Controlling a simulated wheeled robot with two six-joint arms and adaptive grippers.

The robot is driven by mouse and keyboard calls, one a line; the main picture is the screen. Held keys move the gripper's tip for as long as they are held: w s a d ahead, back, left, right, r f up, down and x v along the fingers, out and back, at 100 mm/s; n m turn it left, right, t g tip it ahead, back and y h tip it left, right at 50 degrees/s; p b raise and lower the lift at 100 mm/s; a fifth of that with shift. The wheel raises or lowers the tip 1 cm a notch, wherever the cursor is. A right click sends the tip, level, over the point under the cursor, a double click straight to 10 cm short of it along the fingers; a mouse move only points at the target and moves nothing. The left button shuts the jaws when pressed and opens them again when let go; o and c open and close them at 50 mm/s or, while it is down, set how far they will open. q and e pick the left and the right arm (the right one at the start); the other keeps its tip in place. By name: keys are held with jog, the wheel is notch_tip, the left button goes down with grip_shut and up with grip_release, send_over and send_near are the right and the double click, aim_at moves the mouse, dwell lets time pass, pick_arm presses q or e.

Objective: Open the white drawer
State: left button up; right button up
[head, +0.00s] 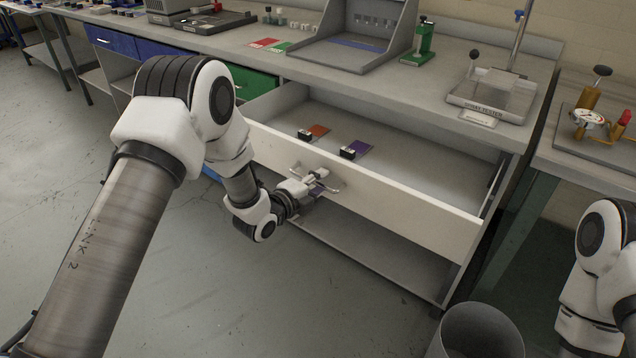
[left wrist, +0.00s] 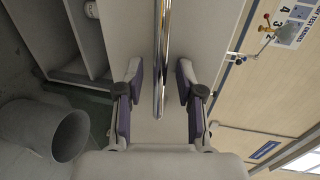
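The white drawer (head: 405,206) is pulled well out from under the bench, and its inside shows. A metal bar handle (head: 333,187) is on its front. My left gripper (head: 318,183) is at this handle in the head view. In the left wrist view, the handle (left wrist: 162,50) runs between the two fingers of my left gripper (left wrist: 159,75), with a visible gap on each side. The fingers are apart and not closed on the bar. My right arm shows at the right edge of the head view, but its gripper is out of the picture.
The drawer holds a red card (head: 318,130) and a purple card (head: 359,147) with small dark blocks. A grey bin (head: 480,332) stands on the floor before the drawer's right end. The bench top (head: 345,88) carries several instruments.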

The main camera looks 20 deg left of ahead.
pick_arm(q)
jog(key=v, duration=1.2)
